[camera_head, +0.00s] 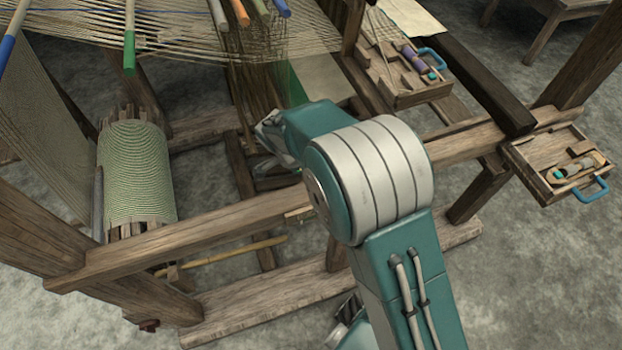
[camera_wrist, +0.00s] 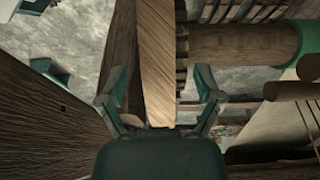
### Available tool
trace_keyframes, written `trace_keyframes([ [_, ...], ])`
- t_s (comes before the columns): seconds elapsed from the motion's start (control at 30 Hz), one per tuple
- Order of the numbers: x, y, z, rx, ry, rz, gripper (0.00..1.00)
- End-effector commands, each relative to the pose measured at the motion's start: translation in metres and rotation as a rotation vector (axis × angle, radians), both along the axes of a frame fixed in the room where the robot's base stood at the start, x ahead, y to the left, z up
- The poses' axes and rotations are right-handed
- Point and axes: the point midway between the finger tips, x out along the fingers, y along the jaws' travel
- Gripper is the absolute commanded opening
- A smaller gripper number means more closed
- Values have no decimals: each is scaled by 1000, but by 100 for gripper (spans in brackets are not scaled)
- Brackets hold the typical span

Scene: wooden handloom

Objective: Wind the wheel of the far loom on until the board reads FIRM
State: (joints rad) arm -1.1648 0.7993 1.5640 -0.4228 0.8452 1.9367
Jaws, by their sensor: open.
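My gripper shows in the wrist view (camera_wrist: 160,95) with its two teal fingers spread apart. A pale wooden bar (camera_wrist: 156,60) runs up the picture between the fingers; I cannot tell whether they touch it. In the head view my arm hides most of the gripper, which is low inside the wooden loom frame (camera_head: 200,235). A wound roll of pale greenish cloth or thread (camera_head: 136,172) stands at the left of that frame. No wheel can be made out with certainty, and no board with a reading is in view.
Taut threads (camera_head: 180,35) and coloured rods (camera_head: 129,45) cross the top left. Two wooden trays with blue handles hold small items, one upper right (camera_head: 405,98) and one far right (camera_head: 535,150). A dark beam (camera_head: 480,80) runs between them. Bare floor (camera_head: 540,265) lies lower right.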

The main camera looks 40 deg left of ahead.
Motion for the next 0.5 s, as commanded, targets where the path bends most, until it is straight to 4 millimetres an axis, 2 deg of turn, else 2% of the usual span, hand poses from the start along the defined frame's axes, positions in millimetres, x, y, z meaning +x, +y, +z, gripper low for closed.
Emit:
trace_keyframes([
  [0.1, -7, 5, 25, 3, -2, 1, 84],
  [0.23, -12, 8, 44, 2, -1, 1, 84],
  [0.5, -16, 10, 57, -2, 0, 1, 84],
])
